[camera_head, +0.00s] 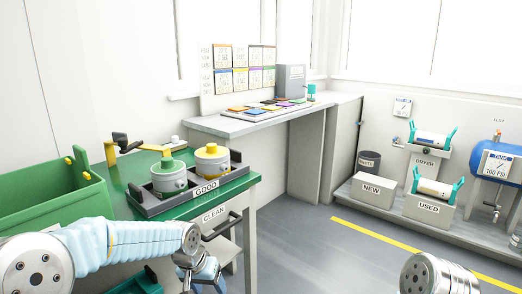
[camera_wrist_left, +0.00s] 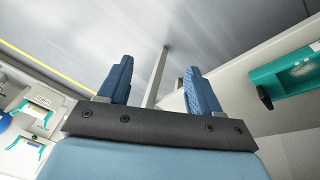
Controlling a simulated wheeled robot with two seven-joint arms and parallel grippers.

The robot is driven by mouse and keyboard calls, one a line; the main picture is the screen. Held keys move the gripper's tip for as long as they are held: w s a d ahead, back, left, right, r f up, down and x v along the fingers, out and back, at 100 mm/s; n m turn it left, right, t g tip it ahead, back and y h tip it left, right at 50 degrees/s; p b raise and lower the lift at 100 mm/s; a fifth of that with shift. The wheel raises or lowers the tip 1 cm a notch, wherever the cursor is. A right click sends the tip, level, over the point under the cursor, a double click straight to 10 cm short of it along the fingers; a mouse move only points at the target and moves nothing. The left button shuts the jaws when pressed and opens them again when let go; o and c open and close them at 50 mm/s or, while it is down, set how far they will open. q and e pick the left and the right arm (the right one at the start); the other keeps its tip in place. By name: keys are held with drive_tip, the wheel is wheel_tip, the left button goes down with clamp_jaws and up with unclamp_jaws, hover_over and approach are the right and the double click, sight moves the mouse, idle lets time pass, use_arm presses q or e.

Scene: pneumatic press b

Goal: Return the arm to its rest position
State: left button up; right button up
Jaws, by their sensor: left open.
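My left arm (camera_head: 120,245) comes in from the lower left in the head view, in a pale blue sleeve. Its gripper (camera_head: 190,275) hangs low in front of the green workbench, partly cut off by the bottom edge. In the left wrist view the left gripper (camera_wrist_left: 160,88) shows two blue fingers standing apart, with nothing between them. A metallic round link of my own (camera_head: 432,276) shows at the lower right; the right gripper is not in view.
The green bench (camera_head: 240,184) carries a dark tray (camera_head: 150,208) labelled GOOD with two canisters, green-topped (camera_head: 168,178) and yellow-topped (camera_head: 212,161). A green bin (camera_head: 45,205) stands left. NEW (camera_head: 371,190) and USED (camera_head: 428,210) boxes stand right. The middle floor is clear.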

use_arm(q)
drive_tip(key=s+d+f+g+h, duration=0.1)
drive_tip(key=s+f, duration=0.2)
drive_tip(key=f, duration=0.5)
drive_tip(key=s+d+f, duration=0.1)
drive_tip(key=s+f, duration=0.3)
drive_tip(key=f, duration=0.3)
drive_tip(key=s+d+f+n+h, duration=0.1)
drive_tip(key=s+f+n, duration=0.2)
drive_tip(key=s+f, duration=0.9)
drive_tip(key=s, duration=0.3)
drive_tip(key=shift+s+g, duration=0.15)
drive_tip(key=shift+g, duration=0.25)
